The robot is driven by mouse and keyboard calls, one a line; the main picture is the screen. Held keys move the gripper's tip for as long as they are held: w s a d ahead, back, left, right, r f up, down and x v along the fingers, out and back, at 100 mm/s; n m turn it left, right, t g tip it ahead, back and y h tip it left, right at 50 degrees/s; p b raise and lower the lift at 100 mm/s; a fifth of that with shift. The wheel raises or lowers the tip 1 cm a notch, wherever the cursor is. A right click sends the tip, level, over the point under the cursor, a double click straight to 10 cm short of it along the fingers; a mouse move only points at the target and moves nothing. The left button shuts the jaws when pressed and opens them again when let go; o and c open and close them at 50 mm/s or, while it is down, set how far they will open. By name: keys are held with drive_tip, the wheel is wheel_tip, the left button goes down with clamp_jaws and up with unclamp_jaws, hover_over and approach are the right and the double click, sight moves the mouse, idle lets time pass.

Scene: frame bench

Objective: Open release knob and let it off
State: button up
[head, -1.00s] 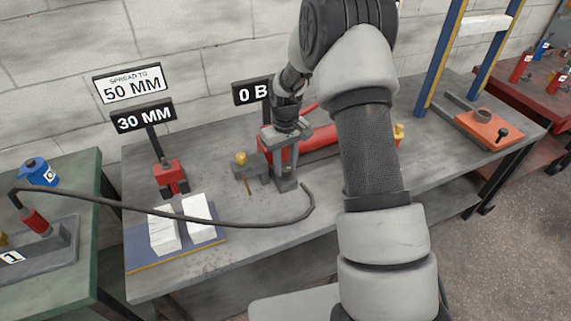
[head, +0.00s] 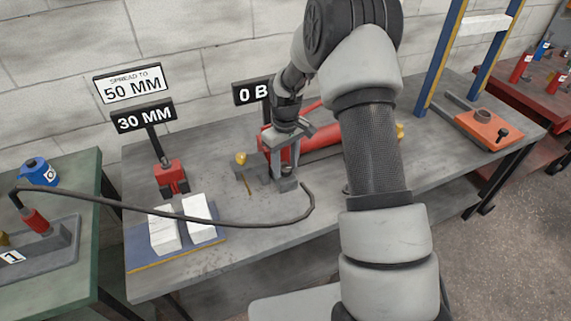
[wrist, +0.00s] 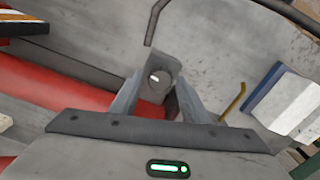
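The release knob (wrist: 154,84) shows in the wrist view as a round grey cap with a short white mark, on a grey block. My gripper (wrist: 160,88) points down at it, one finger on each side, and the tips look shut on the knob's edges; the exact contact is partly hidden. In the head view my gripper (head: 285,178) is low at the front of the pump by the red cylinder (head: 322,138), and its fingers hide the knob.
A black hose (head: 240,224) curves across the bench in front of the pump. A red spreader (head: 171,177) stands left, below signs reading 30 MM (head: 143,115) and 50 MM (head: 133,84). White blocks (head: 200,217) lie on a blue mat. A blue-posted frame (head: 440,62) stands right.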

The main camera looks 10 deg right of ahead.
sight(286, 168)
drive_tip(key=shift+o, duration=0.2)
drive_tip(key=shift+r, duration=0.1)
wheel_tip(286, 168, up, 17)
drive_tip(key=p, duration=0.2)
drive_tip(key=shift+r, duration=0.15)
idle(0.4)
drive_tip(key=s+r+m+t+p, duration=0.1)
drive_tip(key=s+r+p, duration=0.2)
drive_tip(key=s+r, duration=0.45)
drive_tip(key=s+r+m+t+p, duration=0.1)
drive_tip(key=s+r+p, duration=0.25)
drive_tip(key=r, duration=0.75)
drive_tip(key=s+r+m+t+p, duration=0.1)
drive_tip(key=s+r, duration=0.3)
drive_tip(key=s, duration=0.5)
drive_tip(key=s+r+m+t+p, duration=0.2)
drive_tip(key=s+r+p, duration=0.1)
drive_tip(key=s, duration=0.6)
drive_tip(key=shift+s+r+t+p, duration=0.2)
drive_tip(key=shift+r+t+p, duration=0.1)
drive_tip(key=shift+r+p, duration=0.15)
